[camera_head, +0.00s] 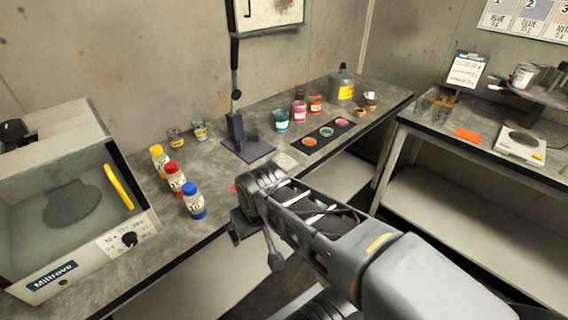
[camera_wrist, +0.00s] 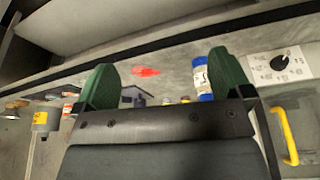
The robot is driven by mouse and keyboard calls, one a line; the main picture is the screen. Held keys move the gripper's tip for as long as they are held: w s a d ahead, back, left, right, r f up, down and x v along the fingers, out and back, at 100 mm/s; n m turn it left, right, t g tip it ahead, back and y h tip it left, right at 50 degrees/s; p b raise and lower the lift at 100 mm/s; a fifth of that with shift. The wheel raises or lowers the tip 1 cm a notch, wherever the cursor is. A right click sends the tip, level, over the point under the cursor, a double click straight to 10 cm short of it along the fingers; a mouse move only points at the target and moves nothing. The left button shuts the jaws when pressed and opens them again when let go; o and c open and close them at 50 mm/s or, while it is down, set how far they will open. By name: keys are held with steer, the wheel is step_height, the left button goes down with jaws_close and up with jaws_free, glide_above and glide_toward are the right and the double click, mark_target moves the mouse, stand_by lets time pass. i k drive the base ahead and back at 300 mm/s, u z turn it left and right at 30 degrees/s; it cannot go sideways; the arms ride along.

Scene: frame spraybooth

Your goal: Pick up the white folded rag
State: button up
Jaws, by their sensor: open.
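A pale, flat, folded-looking piece (camera_head: 284,160) lies on the back bench, just right of the black stand's base in the head view. It looks like the white folded rag, but it is small and I cannot be sure. I cannot make it out in the wrist view. My gripper (camera_wrist: 166,80) is open, with its two green fingers apart and nothing between them. In the head view my gripper (camera_head: 243,222) is at the bench's front edge, left of and nearer than the pale piece. Its fingertips are not clear there.
Yellow, red and blue-capped bottles (camera_head: 194,201) stand left of my arm, beside the Miltrove cabinet (camera_head: 75,262). A red patch (camera_wrist: 146,71) lies near the bench edge. The black stand (camera_head: 236,130), paint jars (camera_head: 281,121) and a dark strip (camera_head: 327,133) are behind. A second bench (camera_head: 480,142) stands right.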

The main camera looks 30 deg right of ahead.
mark_target(289, 164)
steer(key=k, duration=1.15)
steer(key=z, duration=0.8)
steer(key=i, duration=1.65)
steer(key=u, duration=0.9)
